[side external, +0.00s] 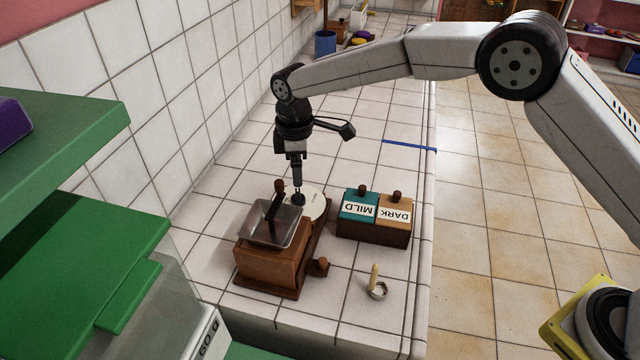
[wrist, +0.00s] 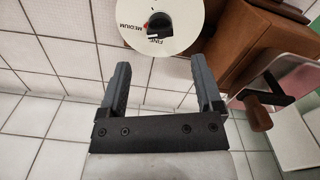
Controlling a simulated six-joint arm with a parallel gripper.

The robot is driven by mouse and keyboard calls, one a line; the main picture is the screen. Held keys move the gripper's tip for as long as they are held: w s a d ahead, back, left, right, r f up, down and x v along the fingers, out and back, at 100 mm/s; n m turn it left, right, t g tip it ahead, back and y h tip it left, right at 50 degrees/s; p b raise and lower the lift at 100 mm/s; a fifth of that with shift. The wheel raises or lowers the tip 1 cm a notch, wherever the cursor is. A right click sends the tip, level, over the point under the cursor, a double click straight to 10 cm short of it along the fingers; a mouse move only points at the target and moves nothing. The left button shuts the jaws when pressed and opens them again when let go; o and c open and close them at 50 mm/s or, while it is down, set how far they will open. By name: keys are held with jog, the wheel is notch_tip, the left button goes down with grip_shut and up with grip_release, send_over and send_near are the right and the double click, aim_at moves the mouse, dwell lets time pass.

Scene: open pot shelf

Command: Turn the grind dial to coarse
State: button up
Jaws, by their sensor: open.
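The grind dial is a cream disc (side external: 316,203) with a black knob (wrist: 160,25), beside the wooden grinder (side external: 268,268). In the wrist view the disc (wrist: 133,12) shows the words MEDIUM and FINE and a small red mark at the knob's left; its top is cut off by the frame edge, and no coarse label shows. My gripper (wrist: 163,68) is open and empty, its two fingers apart and the knob ahead of the gap between them. In the side view my gripper (side external: 298,190) points down close over the knob; contact cannot be told there.
The grinder's metal hopper (side external: 272,224) and crank handle (side external: 278,200) rise close to my gripper. A box with MILD (side external: 358,210) and DARK (side external: 395,214) lids stands to the right. A small scoop (side external: 377,288) lies in front. Green shelves (side external: 70,240) fill the left.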

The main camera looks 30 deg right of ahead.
aim_at(298, 193)
jog(key=shift+a+f, duration=0.1)
jog(key=shift+f, duration=0.05)
jog(key=shift+f, duration=3.75)
grip_shut()
